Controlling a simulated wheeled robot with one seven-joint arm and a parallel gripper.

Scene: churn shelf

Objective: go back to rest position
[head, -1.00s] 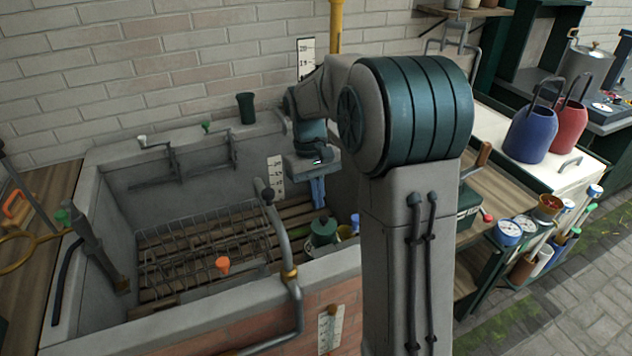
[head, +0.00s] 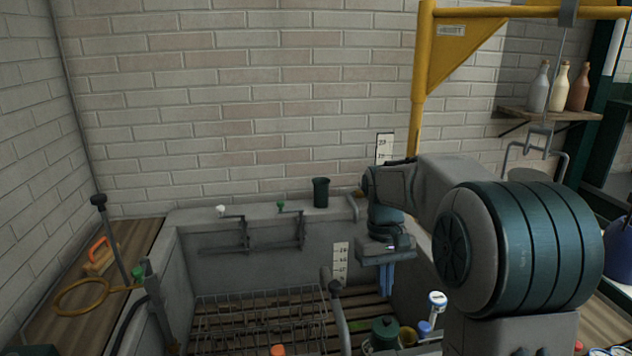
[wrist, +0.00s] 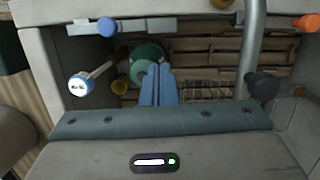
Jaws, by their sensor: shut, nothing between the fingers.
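My gripper (head: 386,277) hangs from my arm over the right part of the stone trough (head: 325,212) in the head view, its blue fingers pointing down. The fingers are together with nothing between them. In the wrist view my gripper (wrist: 158,72) shows from above, in front of a green lidded can (wrist: 140,52) in the trough. The green can also shows low in the head view (head: 384,333), below the fingers and apart from them as far as I can tell.
A wire rack (head: 260,320) lies on slats in the trough. A grey pipe (head: 340,315) rises near the gripper. A dark green cup (head: 321,192) stands on the back rim. A yellow hoist post (head: 418,90) stands behind my arm. A wooden bench (head: 60,290) with a brush is left.

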